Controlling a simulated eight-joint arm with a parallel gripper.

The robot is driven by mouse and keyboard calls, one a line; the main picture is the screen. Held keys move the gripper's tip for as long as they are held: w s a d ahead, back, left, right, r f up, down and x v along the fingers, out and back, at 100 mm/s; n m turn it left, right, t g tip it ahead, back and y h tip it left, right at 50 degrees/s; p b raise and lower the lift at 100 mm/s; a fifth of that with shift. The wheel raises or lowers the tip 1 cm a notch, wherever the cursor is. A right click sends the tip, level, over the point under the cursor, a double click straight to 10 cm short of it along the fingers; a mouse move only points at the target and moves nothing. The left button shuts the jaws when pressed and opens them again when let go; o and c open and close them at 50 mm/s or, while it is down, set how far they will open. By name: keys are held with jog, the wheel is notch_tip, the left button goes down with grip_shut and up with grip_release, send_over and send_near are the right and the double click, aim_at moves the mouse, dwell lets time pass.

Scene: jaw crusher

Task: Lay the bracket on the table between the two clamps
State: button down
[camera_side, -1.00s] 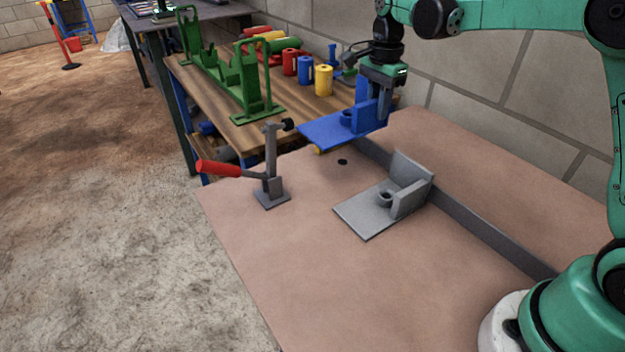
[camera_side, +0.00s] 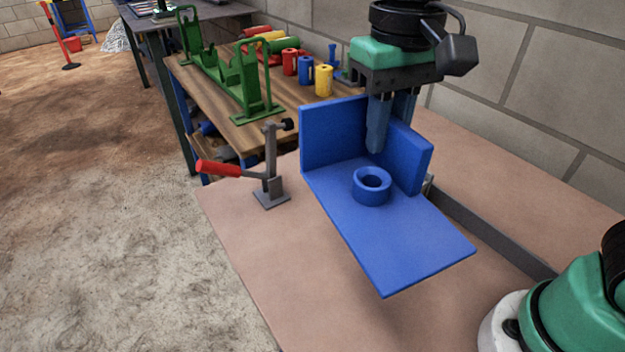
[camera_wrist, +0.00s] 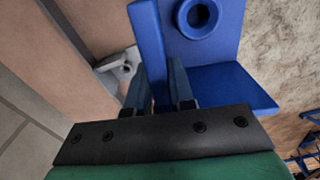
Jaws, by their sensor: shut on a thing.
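The blue bracket (camera_side: 410,245), a flat plate with two upright walls and a round boss, is held in the air above the table (camera_side: 300,290), looming large in the side view. It also shows in the wrist view (camera_wrist: 222,85). My gripper (camera_side: 391,128) is shut on one upright wall, one finger on each side, also seen in the wrist view (camera_wrist: 160,78). One clamp (camera_side: 270,170) with a red handle stands upright on the table, left of the bracket. I cannot make out a second clamp.
A grey bracket-like part is mostly hidden behind the blue bracket; a bit of grey shows in the wrist view (camera_wrist: 117,70). A grey rail (camera_side: 490,228) crosses the table. A wooden bench (camera_side: 225,105) holds a green frame (camera_side: 247,85) and coloured cylinders. The table's front is clear.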

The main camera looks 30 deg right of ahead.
aim_at(408, 133)
jog(key=shift+s+a+r+n, duration=0.1)
jog(key=shift+s+a+n, duration=0.1)
jog(key=shift+s+n, duration=0.35)
jog(key=shift+s+a+n, duration=0.15)
jog(key=shift+s+n, duration=0.1)
jog(key=shift+s, duration=0.45)
jog(key=shift+s+f, duration=0.2)
notch_tip(408, 133, down, 20)
jog(key=shift+r, duration=0.25)
jog(key=shift+f, duration=0.15)
jog(key=c, duration=0.8)
grip_release()
jog(key=shift+o, duration=0.2)
